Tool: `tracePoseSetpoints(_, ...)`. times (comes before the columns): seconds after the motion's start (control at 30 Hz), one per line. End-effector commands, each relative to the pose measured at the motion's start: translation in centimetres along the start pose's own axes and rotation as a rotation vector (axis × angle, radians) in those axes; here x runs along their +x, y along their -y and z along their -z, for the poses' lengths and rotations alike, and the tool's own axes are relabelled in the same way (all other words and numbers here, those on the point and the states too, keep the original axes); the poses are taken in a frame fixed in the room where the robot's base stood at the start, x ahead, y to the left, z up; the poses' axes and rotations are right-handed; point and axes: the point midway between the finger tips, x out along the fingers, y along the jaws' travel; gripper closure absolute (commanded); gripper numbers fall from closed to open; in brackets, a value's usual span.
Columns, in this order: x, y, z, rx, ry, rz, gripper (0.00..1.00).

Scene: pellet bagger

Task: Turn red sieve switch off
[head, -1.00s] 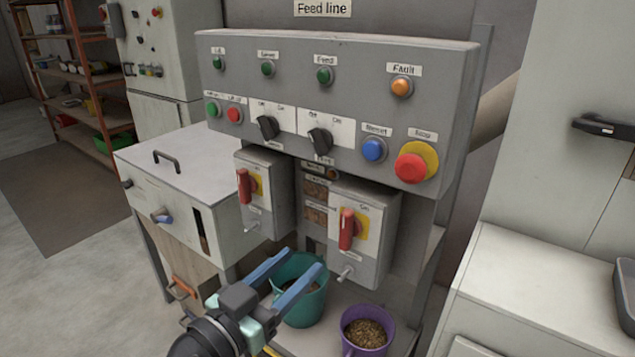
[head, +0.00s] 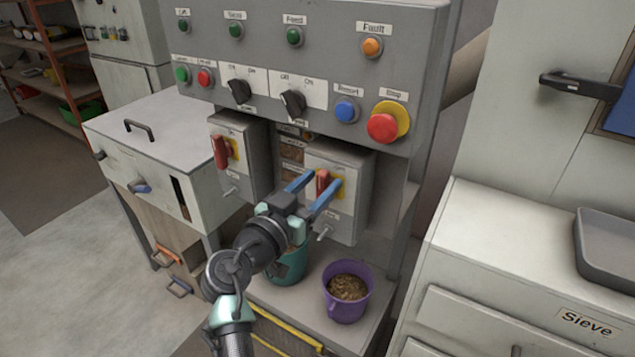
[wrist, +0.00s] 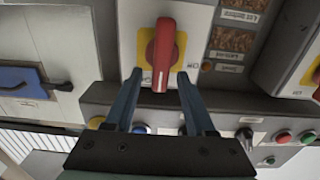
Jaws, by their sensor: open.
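Two grey switch boxes hang under the panel, each with a red rotary handle on a yellow plate; their name labels are too small to read. The right red handle (head: 323,184) stands roughly upright; it also shows in the wrist view (wrist: 164,52), on its yellow plate. The left red handle (head: 221,152) is also roughly upright. My gripper (head: 322,180) is open, its blue fingers pointing at the right box. In the wrist view the fingertips (wrist: 159,75) lie either side of the right handle's near end. Contact cannot be told.
The feed-line panel (head: 300,68) above carries lamps, two black selectors and a red stop button (head: 383,128). A teal bucket (head: 290,268) and a purple bucket (head: 333,307) of pellets stand below. A white cabinet (head: 480,230) marked "Sieve" is at the right.

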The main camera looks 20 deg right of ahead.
Motion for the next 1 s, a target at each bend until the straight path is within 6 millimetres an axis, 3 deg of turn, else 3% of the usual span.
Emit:
tracePoseSetpoints(0.23, 0.05, 0.01, 0.00, 0.000, 0.000, 0.000, 0.47)
tracePoseSetpoints(0.53, 0.02, 0.02, -0.01, 0.000, 0.000, 0.000, 1.00)
tracePoseSetpoints(1.0, 0.01, 0.12, -0.11, -0.038, 0.000, 0.000, 1.00)
